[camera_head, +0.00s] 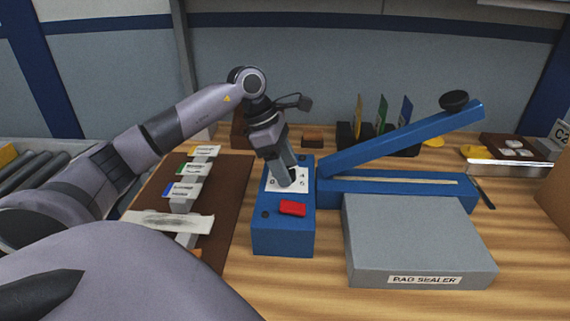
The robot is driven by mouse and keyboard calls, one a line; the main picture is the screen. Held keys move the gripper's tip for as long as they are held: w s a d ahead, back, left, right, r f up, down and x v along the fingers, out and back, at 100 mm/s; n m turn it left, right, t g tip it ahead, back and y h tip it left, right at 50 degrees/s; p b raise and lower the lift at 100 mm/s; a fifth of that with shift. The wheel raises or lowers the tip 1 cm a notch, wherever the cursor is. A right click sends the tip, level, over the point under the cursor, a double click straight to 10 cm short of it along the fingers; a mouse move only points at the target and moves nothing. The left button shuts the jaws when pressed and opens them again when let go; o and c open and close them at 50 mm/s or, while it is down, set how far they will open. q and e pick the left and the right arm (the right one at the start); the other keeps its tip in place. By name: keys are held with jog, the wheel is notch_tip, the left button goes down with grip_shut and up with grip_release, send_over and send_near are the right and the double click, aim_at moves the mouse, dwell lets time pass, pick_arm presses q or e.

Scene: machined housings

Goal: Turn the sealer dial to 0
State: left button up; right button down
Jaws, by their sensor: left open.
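The bag sealer has a blue control box (284,236) with a white dial plate (273,184) on its top, a red switch (293,208) and a small dark knob. Its blue lever arm (405,135) is raised, with a black knob at the end. A grey block labelled BAG SEALER (420,243) stands in front of the sealer's base. My left gripper (289,180) points down over the dial plate, with its fingertips at the dial. The dial itself and its pointer are hidden by the fingers, so I cannot read its setting. My right gripper is not in view.
A brown board (229,215) with several labelled stacks lies left of the sealer. A dark rack (346,137) with coloured cards stands behind the lever. A cardboard box (556,205) is at the right edge. Bare wood lies in front of the control box.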

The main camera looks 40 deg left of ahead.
pick_arm(q)
jog(key=c, duration=1)
